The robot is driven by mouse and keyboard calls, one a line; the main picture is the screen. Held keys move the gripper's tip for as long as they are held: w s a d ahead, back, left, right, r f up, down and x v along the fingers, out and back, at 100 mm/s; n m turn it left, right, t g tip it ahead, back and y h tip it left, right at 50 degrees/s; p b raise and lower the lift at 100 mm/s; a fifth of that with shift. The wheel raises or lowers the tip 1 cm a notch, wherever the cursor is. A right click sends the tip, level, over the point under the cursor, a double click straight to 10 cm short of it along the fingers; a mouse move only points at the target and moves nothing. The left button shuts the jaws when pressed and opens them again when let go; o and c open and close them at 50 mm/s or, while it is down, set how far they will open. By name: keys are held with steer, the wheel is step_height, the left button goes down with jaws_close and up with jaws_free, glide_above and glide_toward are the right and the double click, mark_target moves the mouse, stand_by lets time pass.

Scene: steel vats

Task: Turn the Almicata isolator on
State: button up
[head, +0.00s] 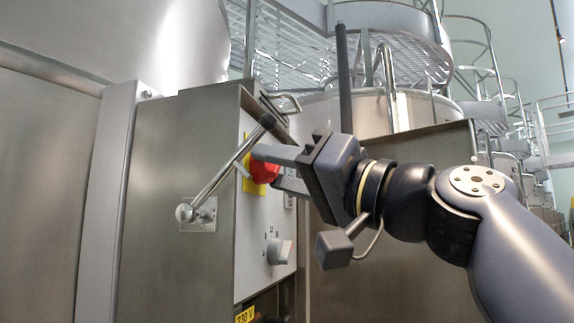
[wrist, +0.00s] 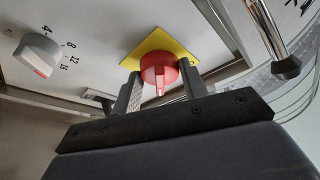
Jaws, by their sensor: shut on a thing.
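The isolator is a red rotary knob (head: 264,172) on a yellow plate (head: 247,165), set in the pale panel on the side of the steel cabinet. In the wrist view the red knob (wrist: 159,72) sits on its yellow plate (wrist: 190,50) between my two fingers. My gripper (head: 272,170) reaches in from the right and is shut on the knob; it also shows in the wrist view (wrist: 160,88). The fingers hide part of the knob and plate in the head view. Any name label on the isolator cannot be read.
A grey dial (head: 278,251) with numbers is lower on the panel (head: 250,240). A steel lever (head: 222,172) with a dark knob stands in front of the cabinet (head: 170,135), close to my fingers. Vats and railings stand behind.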

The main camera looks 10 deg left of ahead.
steer(key=o, duration=1)
steer(key=shift+c, duration=0.2)
steer(key=b+v, duration=0.4)
steer(key=v, duration=0.6)
steer(key=shift+d+b, duration=0.35)
steer(key=shift+b, duration=0.05)
steer(key=shift+s+f, duration=0.15)
steer(key=shift+a, duration=0.1)
steer(key=shift+p+x, duration=2.4)
steer(key=shift+x, duration=2.9)
